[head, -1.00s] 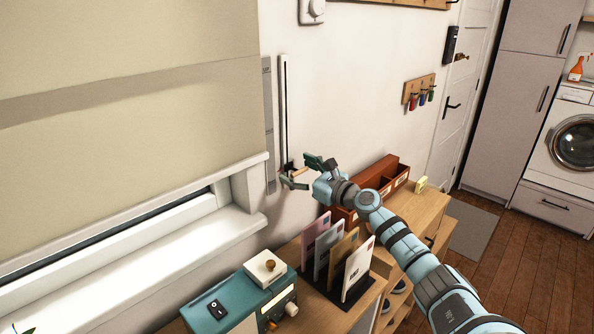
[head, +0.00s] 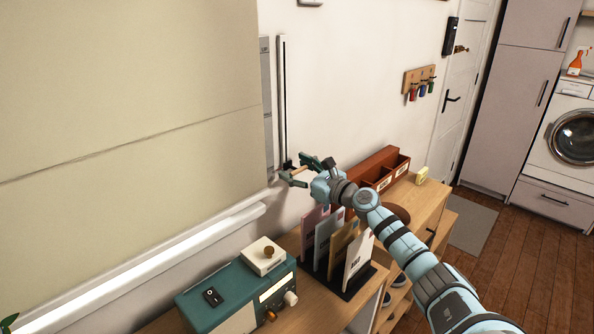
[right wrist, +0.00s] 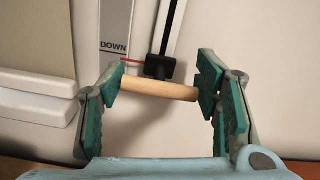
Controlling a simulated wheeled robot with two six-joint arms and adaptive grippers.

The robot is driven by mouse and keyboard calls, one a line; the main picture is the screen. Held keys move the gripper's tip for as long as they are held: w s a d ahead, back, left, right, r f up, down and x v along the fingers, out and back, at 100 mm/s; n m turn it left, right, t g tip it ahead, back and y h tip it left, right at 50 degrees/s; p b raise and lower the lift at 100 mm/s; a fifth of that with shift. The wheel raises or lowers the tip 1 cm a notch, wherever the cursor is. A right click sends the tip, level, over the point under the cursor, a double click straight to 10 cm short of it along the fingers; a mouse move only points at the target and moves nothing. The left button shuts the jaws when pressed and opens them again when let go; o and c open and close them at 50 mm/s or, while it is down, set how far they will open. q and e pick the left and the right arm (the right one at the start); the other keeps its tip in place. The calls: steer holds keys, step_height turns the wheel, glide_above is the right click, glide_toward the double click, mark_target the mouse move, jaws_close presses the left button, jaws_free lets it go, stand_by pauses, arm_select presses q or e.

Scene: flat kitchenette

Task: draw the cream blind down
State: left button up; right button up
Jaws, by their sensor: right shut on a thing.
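The cream blind (head: 130,100) hangs at the left of the head view and covers the window down to about the white sill (head: 150,260). To its right, a slim upright rail (head: 283,100) on the wall carries a dark slider (right wrist: 158,70) with a wooden handle (right wrist: 158,90). The slider is near the rail's low end. Its red pointer is just below the word DOWN on a grey strip (right wrist: 115,30). My right gripper (head: 303,172) is shut on the handle, with a green-padded finger at each end of it. My left gripper is out of view.
Below the gripper, a wooden cabinet holds a teal radio-like box (head: 235,295), a letter rack (head: 345,290) with several cards and a reddish-brown organiser (head: 380,170). My right arm passes over the cabinet. Open floor (head: 500,260) lies at the right.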

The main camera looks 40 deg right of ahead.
mark_target(286, 134)
steer(key=o, duration=1.3)
steer(key=shift+f, duration=0.3)
steer(key=o, duration=0.3)
steer(key=shift+w+f, duration=0.1)
steer(key=shift+w, duration=0.1)
steer(key=shift+r, duration=0.25)
step_height(286, 134, up, 10)
steer(key=shift+f, duration=0.2)
steer(key=shift+f, duration=0.1)
